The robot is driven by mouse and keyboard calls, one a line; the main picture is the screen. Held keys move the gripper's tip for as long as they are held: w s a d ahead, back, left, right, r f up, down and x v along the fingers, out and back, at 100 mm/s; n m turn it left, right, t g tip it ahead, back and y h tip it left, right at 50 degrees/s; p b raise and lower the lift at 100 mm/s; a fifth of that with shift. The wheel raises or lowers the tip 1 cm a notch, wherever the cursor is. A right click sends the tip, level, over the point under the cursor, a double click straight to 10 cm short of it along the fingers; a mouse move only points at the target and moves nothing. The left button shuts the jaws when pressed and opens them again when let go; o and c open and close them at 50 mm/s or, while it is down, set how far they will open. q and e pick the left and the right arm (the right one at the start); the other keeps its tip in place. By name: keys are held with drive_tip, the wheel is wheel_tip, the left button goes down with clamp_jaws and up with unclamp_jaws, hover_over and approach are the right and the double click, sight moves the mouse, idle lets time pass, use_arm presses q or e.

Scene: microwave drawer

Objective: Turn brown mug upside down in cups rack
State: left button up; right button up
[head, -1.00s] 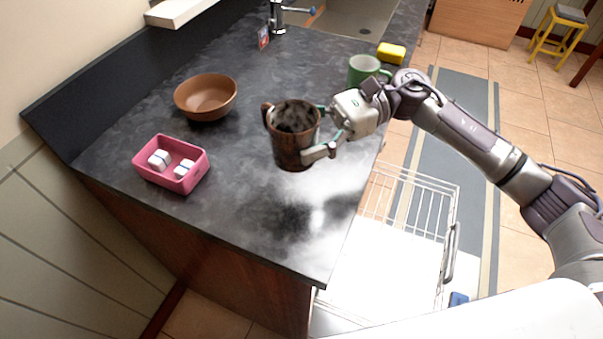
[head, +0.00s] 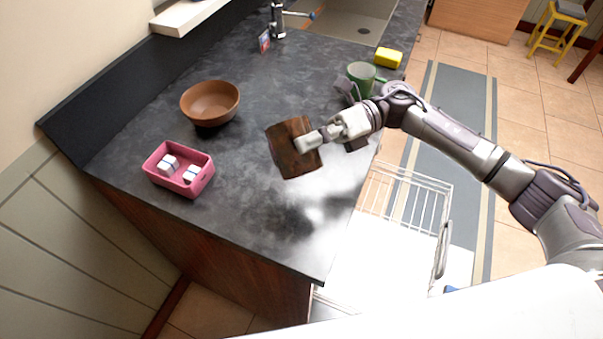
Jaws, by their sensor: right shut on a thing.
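The brown mug (head: 287,158) is in the head view, over the dark countertop. My right gripper (head: 310,143) is shut on it from the right and covers part of its side. The mug is tilted well over from upright; its opening does not show, and I cannot tell where its handle is. The wire cups rack (head: 404,200) is pulled out below the counter's right edge, to the lower right of the mug. No cups show in the part of the rack in view. My left gripper is not in view.
A brown bowl (head: 210,102) and a pink box (head: 178,170) with white items stand on the left. The front of the counter (head: 255,225) is clear.

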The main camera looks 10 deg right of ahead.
drive_tip(key=shift+r+m, duration=0.2)
drive_tip(key=shift+m, duration=0.3)
drive_tip(key=shift+f, duration=0.15)
drive_tip(key=shift+m+p, duration=0.3)
drive_tip(key=shift+m, duration=0.1)
drive_tip(key=m+p, duration=0.2)
drive_tip(key=m, duration=0.1)
drive_tip(key=shift+r, duration=0.3)
drive_tip(key=shift+f+m+p, duration=0.1)
drive_tip(key=shift+m+p, duration=0.4)
drive_tip(key=shift+m, duration=0.3)
drive_tip(key=shift+f+m, duration=0.1)
drive_tip(key=shift+m, duration=0.2)
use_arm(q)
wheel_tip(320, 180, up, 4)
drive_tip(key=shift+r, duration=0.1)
use_arm(e)
drive_tip(key=shift+f, duration=0.1)
